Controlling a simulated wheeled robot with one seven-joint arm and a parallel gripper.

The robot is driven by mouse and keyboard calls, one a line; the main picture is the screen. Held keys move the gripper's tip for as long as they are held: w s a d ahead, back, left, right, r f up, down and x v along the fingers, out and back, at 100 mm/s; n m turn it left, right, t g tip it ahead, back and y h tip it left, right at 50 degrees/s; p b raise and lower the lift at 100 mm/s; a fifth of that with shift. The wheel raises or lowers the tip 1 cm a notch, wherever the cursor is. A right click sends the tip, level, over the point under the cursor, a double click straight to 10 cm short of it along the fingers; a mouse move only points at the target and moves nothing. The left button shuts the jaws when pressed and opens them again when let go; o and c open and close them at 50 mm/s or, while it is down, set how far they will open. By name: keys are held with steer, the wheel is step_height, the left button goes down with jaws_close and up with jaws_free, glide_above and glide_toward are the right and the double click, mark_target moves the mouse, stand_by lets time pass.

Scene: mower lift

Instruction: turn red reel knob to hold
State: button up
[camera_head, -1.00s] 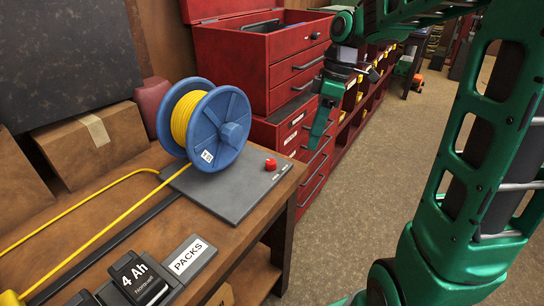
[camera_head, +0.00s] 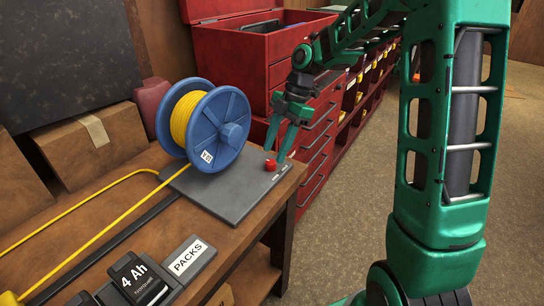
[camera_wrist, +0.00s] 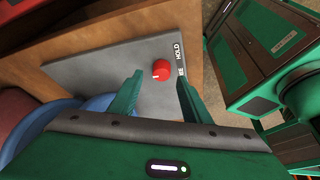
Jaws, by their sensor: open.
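The red reel knob (camera_head: 270,164) stands on the grey base plate (camera_head: 228,190) at the right of the blue reel (camera_head: 217,128) with yellow line. In the wrist view the knob (camera_wrist: 161,71) shows a white pointer mark on its left side. Labels are printed on the plate to the right of the knob; HOLD (camera_wrist: 178,52) is readable and the other is partly hidden by a finger. In the wrist view (camera_wrist: 157,88) the knob appears between and beyond the fingertips, apart from both.
The wooden bench (camera_head: 120,215) carries cardboard boxes (camera_head: 90,138), a 4 Ah battery (camera_head: 137,280) and a PACKS label block (camera_head: 188,258). A red tool chest (camera_head: 262,58) stands close behind my gripper. Open floor (camera_head: 350,215) lies right of the bench.

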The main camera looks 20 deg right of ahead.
mark_target(271, 161)
steer(key=shift+x, duration=1.6)
steer(key=c, duration=1)
steer(key=shift+c, duration=0.2)
